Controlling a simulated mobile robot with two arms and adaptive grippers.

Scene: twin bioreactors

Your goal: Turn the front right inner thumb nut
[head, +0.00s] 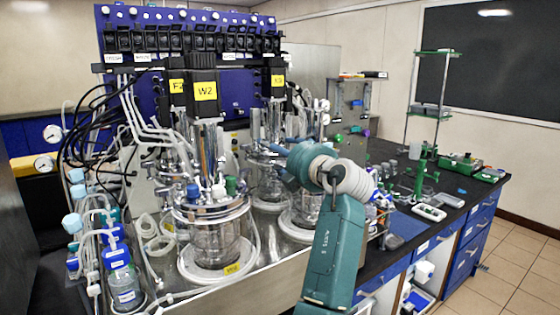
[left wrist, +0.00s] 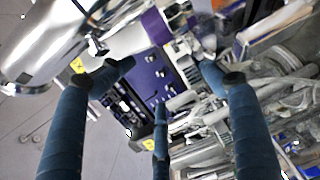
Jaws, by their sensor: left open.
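The front bioreactor vessel (head: 214,238) is clear glass with a steel head plate under a black motor labelled W2 (head: 205,91). A blue cap (head: 193,192) and a green cap (head: 231,185) stand on its plate. The small thumb nuts are too small to single out, so I cannot tell the front right inner one. My left gripper (left wrist: 166,66) shows in the left wrist view with its dark blue fingers spread apart and nothing visible between them. A shiny curved metal part (left wrist: 45,45) is at upper left there. My right gripper is not seen.
A teal and white arm of mine rises right of the front vessel. More glass vessels (head: 265,185) stand behind. Bottles with blue caps (head: 122,283) and tubing crowd the left. A dark bench (head: 455,200) with a green stand (head: 428,112) and small items is at right.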

